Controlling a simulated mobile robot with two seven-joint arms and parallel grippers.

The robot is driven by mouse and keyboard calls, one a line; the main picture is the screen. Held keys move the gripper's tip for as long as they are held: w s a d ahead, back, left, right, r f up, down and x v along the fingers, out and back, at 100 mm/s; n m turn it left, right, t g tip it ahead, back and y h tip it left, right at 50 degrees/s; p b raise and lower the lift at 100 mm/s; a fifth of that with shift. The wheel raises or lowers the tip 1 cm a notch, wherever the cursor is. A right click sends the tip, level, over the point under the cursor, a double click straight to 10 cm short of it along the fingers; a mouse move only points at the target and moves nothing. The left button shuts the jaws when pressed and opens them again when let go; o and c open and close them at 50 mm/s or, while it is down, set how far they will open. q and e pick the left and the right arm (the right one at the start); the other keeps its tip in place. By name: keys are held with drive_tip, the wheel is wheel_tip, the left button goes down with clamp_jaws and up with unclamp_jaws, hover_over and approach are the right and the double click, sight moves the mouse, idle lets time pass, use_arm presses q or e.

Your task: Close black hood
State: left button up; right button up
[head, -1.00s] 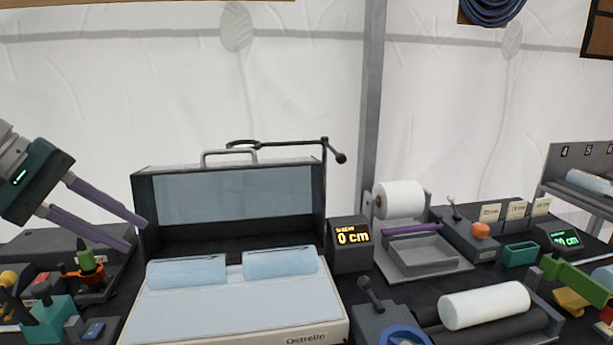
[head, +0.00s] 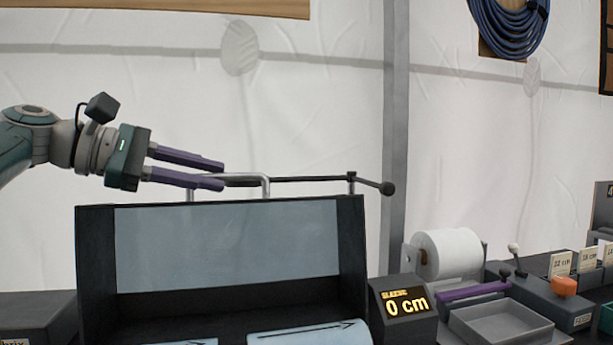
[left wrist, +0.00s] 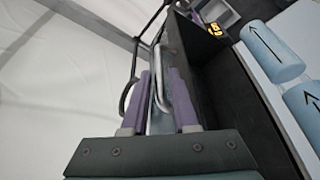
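The black hood (head: 95,255) stands raised, with a pale window in its panel and a silver handle (head: 266,186) along its top edge. My left gripper (head: 222,174) is at the left part of the handle, its two purple fingers pointing right. In the left wrist view the handle (left wrist: 160,80) lies between the spread fingers (left wrist: 159,75), with gaps visible, so the gripper looks open around it. The hood (left wrist: 205,70) is just right of the fingers there. Two light blue rolls with arrows (left wrist: 272,52) lie below the hood opening. My right gripper is not in view.
A thin black rod with a knob (head: 387,188) runs just behind the handle. A display reading 0 cm (head: 405,303) stands right of the hood. A white roll (head: 448,252) on a stand and a grey tray (head: 500,325) lie farther right.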

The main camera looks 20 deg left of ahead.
use_arm(q)
drive_tip(key=shift+x, duration=1.3)
clamp_jaws()
drive_tip(key=shift+a, duration=0.1)
idle(0.4)
